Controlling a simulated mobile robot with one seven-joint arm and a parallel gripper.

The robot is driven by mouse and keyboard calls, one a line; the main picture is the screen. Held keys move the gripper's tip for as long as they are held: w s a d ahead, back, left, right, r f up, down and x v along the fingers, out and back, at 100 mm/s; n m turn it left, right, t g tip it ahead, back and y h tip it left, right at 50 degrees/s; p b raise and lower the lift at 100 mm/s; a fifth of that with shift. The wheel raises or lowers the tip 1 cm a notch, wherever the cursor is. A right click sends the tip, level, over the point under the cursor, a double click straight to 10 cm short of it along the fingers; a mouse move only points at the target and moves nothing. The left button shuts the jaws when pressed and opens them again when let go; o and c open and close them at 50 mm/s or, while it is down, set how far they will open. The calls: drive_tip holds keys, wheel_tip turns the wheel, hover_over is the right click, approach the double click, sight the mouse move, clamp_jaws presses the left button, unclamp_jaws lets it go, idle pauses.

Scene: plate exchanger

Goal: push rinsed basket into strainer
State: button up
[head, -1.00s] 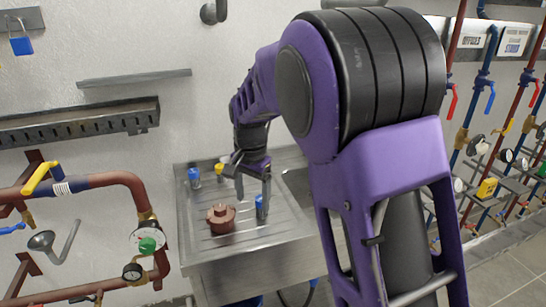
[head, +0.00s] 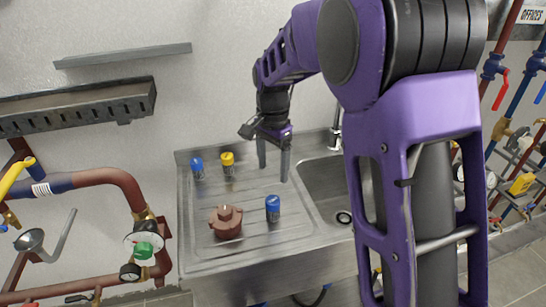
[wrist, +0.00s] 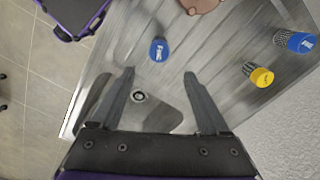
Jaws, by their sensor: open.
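A brown strainer body (head: 226,222) with a raised centre stands on the ribbed drainboard. Its edge shows at the top of the wrist view (wrist: 203,5). A blue-capped basket (head: 273,208) stands upright just right of it, apart from it, and shows in the wrist view (wrist: 159,50). Another blue-capped basket (head: 198,168) and a yellow-capped one (head: 228,163) stand at the back left. Mesh sides show on these two in the wrist view. I cannot tell which basket is rinsed. My gripper (head: 273,174) is open and empty above the board, behind the front blue-capped basket.
The sink basin (head: 335,185) with a drain lies right of the drainboard (head: 205,245). A tap (head: 336,130) stands behind it. Pipes with a gauge (head: 143,241) are at the left. A metal shelf (head: 120,56) is on the wall. The board's middle is clear.

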sight(273, 200)
wheel_tip(273, 200, down, 11)
drive_tip(key=b, duration=0.6)
drive_tip(key=shift+s, duration=0.1)
clamp_jaws()
idle(0.3)
drive_tip(key=shift+r, duration=0.1)
wheel_tip(273, 200, up, 7)
drive_tip(key=p, duration=0.5)
drive_tip(key=shift+r, duration=0.1)
drive_tip(key=shift+r+p, duration=0.6)
drive_tip(key=shift+r, duration=0.3)
